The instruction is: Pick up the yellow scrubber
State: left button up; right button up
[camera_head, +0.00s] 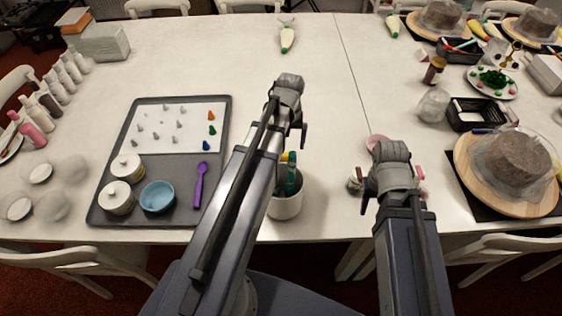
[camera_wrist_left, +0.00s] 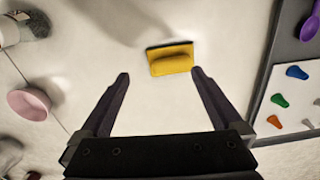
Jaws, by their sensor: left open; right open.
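The yellow scrubber (camera_wrist_left: 171,61) lies on the white table in the left wrist view, a yellow block with a dark strip along its far edge. My left gripper (camera_wrist_left: 160,75) is open and empty, its two dark fingers pointing toward the scrubber from either side of it in the picture. I cannot tell the height between them. In the head view my left gripper (camera_head: 290,122) is over the table's middle, and I cannot clearly make out the scrubber there; my left arm covers much of that area. My right gripper (camera_head: 393,182) is over the table's near right part, open.
A grey tray (camera_head: 222,125) with a purple spoon (camera_head: 201,184) and blue bowl (camera_head: 158,197) lies left of my left arm. A utensil cup (camera_head: 286,207) stands beside that arm. A pink bowl (camera_head: 377,142) is near my right gripper. The far middle table is mostly clear.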

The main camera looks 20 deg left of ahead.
pick_arm(q)
jog(key=a, duration=0.2)
jog(key=shift+w+a+f+n, duration=0.3)
jog(key=shift+w+n, duration=0.1)
notch_tip(320, 180, down, 8)
jog(key=b, duration=0.8)
pick_arm(e)
notch_tip(320, 180, down, 8)
jog(key=shift+f, duration=0.25)
pick_arm(q)
jog(key=shift+r, duration=0.1)
pick_arm(e)
jog(key=shift+r, duration=0.1)
pick_arm(q)
jog(key=c, duration=1)
jog(key=shift+r, duration=0.2)
pick_arm(e)
jog(key=shift+r, duration=0.15)
pick_arm(q)
notch_tip(320, 180, up, 10)
jog(key=p, duration=1)
jog(key=shift+f, duration=0.15)
pick_arm(e)
notch_tip(320, 180, up, 10)
